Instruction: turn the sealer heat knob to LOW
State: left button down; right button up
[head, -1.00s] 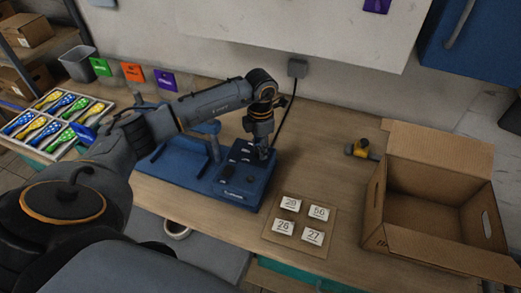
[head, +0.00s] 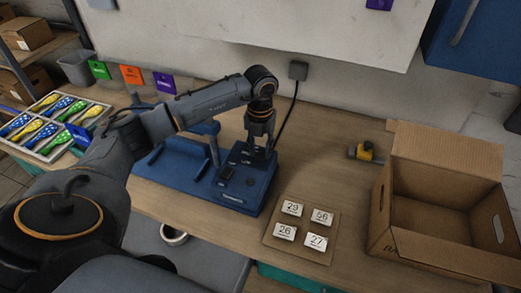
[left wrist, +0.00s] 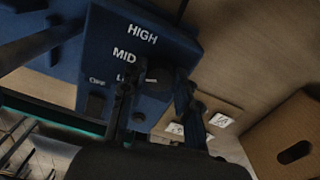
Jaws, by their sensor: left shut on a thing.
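The blue sealer (head: 237,197) stands on the workbench, with its control panel under my left gripper (head: 259,148). In the left wrist view the panel (left wrist: 98,63) carries the labels HIGH, MID, LOW and OFF; a finger partly covers LOW. The dark round heat knob (left wrist: 157,78) shows between the fingertips of my left gripper (left wrist: 152,100), which is shut on it. A white mark on the knob's side points towards the LOW label. In the head view the gripper hides the knob. My right gripper is not in view.
An open cardboard box (head: 440,200) stands on the right, with a small yellow and dark object (head: 365,152) left of it. A board of number cards (head: 300,228) lies right of the sealer. A dark cable runs behind the gripper.

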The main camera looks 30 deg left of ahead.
aim_at(260, 151)
pick_arm(q)
jog(key=n, duration=0.4)
jog(key=shift+a+n+b, duration=0.1)
jog(key=shift+n+b, duration=0.2)
jog(key=shift+n, duration=1.6)
jog(key=shift+r, duration=0.1)
jog(key=c, duration=1)
grip_release()
notch_tip(260, 151, up, 12)
jog(key=shift+f, duration=0.1)
